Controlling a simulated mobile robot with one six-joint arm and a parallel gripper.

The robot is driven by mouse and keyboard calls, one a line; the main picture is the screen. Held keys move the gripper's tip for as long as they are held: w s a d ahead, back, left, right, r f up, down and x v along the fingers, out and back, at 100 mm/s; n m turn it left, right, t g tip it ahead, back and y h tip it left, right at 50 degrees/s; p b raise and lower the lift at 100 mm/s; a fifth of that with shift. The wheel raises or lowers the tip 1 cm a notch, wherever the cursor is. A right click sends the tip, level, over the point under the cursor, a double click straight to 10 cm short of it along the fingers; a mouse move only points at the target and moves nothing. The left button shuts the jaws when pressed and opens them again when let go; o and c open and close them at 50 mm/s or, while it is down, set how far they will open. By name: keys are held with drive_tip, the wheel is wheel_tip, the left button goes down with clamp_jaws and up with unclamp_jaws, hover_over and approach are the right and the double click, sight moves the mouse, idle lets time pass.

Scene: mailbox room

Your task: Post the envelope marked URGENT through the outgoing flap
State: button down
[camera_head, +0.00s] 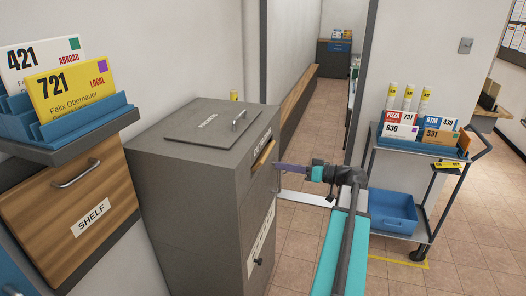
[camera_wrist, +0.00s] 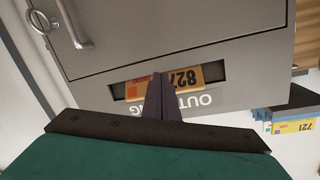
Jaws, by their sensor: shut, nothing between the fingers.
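A grey cabinet (camera_head: 190,165) has a slot marked OUTGOING (camera_head: 263,150) on its upper front. An orange envelope (camera_wrist: 187,77) numbered 827 shows upside down in the slot in the wrist view. Its red word is too small to read for sure, so I cannot tell if it is URGENT. In the head view only an orange strip shows there. My gripper (camera_head: 277,165) is at the slot. In the wrist view its purple fingers (camera_wrist: 156,82) are shut and empty, their tips overlapping the envelope in the picture. Whether they touch it is unclear.
A PARCELS lid (camera_head: 205,125) tops the cabinet. A shelf unit (camera_head: 75,205) at left holds envelopes 421 and a yellow 721 (camera_head: 70,95). A trolley (camera_head: 400,160) at right holds several envelopes above a blue bin (camera_head: 393,211). Tiled floor (camera_head: 300,240) lies between.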

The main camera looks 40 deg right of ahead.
drive_tip(key=s+d+r+n+g+y+p, duration=0.1)
drive_tip(key=r+n+p, duration=0.5)
drive_tip(key=p, duration=1)
drive_tip(key=s+d+r+g, duration=0.1)
drive_tip(key=s+d, duration=0.1)
drive_tip(key=d, duration=0.1)
drive_tip(key=shift+r+n+y+p, duration=0.15)
drive_tip(key=shift+n+y+p, duration=0.15)
drive_tip(key=shift+y+p, duration=0.1)
drive_tip(key=shift+w+a, duration=0.1)
drive_tip(key=shift+w, duration=0.05)
drive_tip(key=x, duration=0.2)
drive_tip(key=p+x, duration=0.1)
drive_tip(key=x, duration=0.2)
drive_tip(key=shift+w+a+f, duration=0.15)
drive_tip(key=shift+w+f, duration=0.05)
drive_tip(key=shift+f, duration=0.15)
drive_tip(key=shift+w+a, duration=0.25)
drive_tip(key=shift+w, duration=0.2)
drive_tip(key=shift+w+f+b, duration=0.1)
drive_tip(key=shift+f+b, duration=0.05)
drive_tip(key=shift+b, duration=0.25)
